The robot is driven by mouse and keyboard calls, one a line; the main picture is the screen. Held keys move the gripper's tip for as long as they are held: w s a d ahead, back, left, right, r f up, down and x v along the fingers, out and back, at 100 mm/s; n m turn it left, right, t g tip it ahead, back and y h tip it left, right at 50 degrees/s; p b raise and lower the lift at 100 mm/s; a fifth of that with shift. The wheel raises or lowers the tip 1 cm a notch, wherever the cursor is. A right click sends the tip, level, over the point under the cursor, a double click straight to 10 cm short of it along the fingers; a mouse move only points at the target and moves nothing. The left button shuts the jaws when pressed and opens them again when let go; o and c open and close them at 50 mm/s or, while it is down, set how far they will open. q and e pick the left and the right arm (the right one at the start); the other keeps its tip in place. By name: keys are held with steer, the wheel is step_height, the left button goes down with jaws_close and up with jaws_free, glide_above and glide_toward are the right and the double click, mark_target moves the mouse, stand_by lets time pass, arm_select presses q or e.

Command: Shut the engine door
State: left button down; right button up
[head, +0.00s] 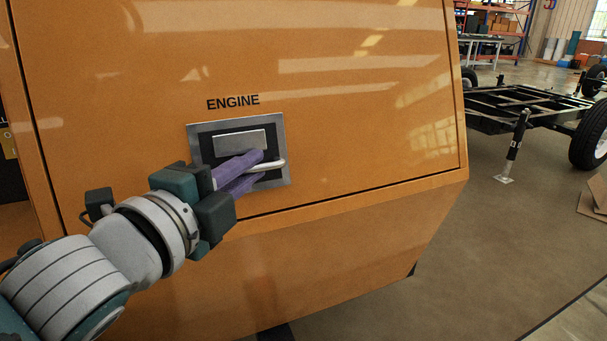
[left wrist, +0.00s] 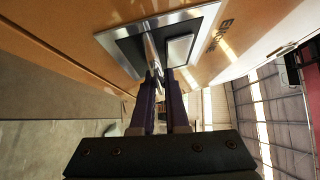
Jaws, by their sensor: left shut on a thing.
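The orange engine door (head: 350,130), marked ENGINE, fills the middle of the head view. It looks flush or nearly flush with the orange housing; I cannot tell if it is latched. A square metal latch plate (head: 280,125) with a dark recess and a light handle (head: 272,165) sits low on the door. My left gripper (head: 252,168) has its purple fingers at the recess, shut on the handle. The left wrist view shows the fingers (left wrist: 160,85) reaching into the latch plate (left wrist: 120,42). My right gripper is not in view.
A black trailer frame (head: 520,108) with wheels stands at the right, with a jack leg (head: 515,145) on the floor. Shelves (head: 495,25) are at the back.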

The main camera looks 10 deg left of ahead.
arm_select(q)
steer(key=shift+a+f, duration=0.2)
steer(key=shift+f, duration=0.1)
steer(key=c, duration=1.3)
jaws_free()
steer(key=shift+c, duration=0.2)
steer(key=shift+o, duration=0.7)
steer(key=shift+w, duration=0.15)
steer(key=shift+o, duration=1.4)
steer(key=shift+r, duration=0.1)
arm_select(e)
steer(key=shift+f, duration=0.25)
arm_select(q)
steer(key=shift+d, duration=0.1)
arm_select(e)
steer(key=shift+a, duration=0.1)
arm_select(q)
steer(key=shift+r, duration=0.1)
steer(key=p+v, duration=0.2)
steer(key=v, duration=0.8)
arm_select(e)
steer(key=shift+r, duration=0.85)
